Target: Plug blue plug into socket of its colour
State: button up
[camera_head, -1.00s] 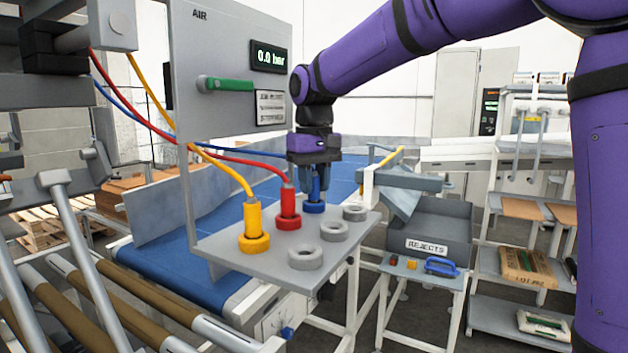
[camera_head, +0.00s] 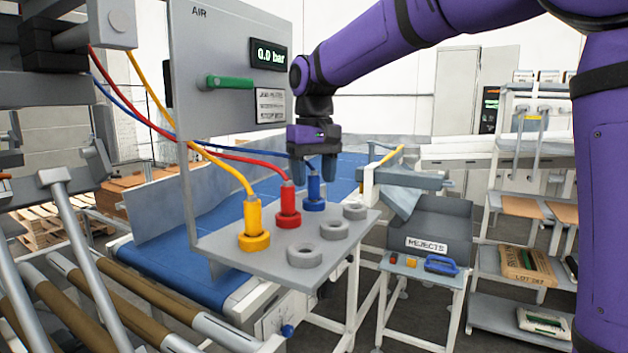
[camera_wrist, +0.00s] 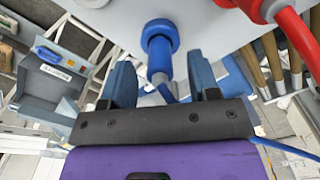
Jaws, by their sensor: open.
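The blue plug (camera_head: 314,188) stands upright in the blue ring socket (camera_head: 314,206) at the far end of the row on the grey shelf (camera_head: 225,252). In the wrist view the blue plug (camera_wrist: 159,62) points into the blue ring (camera_wrist: 160,33). My gripper (camera_head: 315,178) is open above it, with one finger on each side of the plug's upper part and gaps between; in the wrist view my gripper (camera_wrist: 161,80) shows the same. A blue hose trails from the plug.
A red plug (camera_head: 289,199) and a yellow plug (camera_head: 253,217) stand in matching rings beside it, their hoses close by. Three grey rings (camera_head: 304,254) line the shelf's front. The panel (camera_head: 225,60) has a green lever (camera_head: 230,83) and a display reading 0.0 bar.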

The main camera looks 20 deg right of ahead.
notch_tip(320, 180, up, 8)
jog(key=shift+r, duration=0.25)
jog(key=shift+s+r, duration=0.1)
jog(key=shift+r, duration=0.3)
jog(key=s+d+f+t, duration=0.1)
jog(key=s+d+f, duration=0.3)
jog(key=s, duration=0.5)
jog(key=s+d+f+m+t, duration=0.1)
jog(key=s+d+f, duration=0.3)
jog(key=s, duration=0.5)
jog(key=s+d+f+m+t, duration=0.1)
jog(key=s+d+f+t, duration=0.2)
jog(key=s, duration=0.7)
notch_tip(320, 180, down, 4)
jog(key=shift+d+f, duration=0.1)
jog(key=shift+d, duration=0.9)
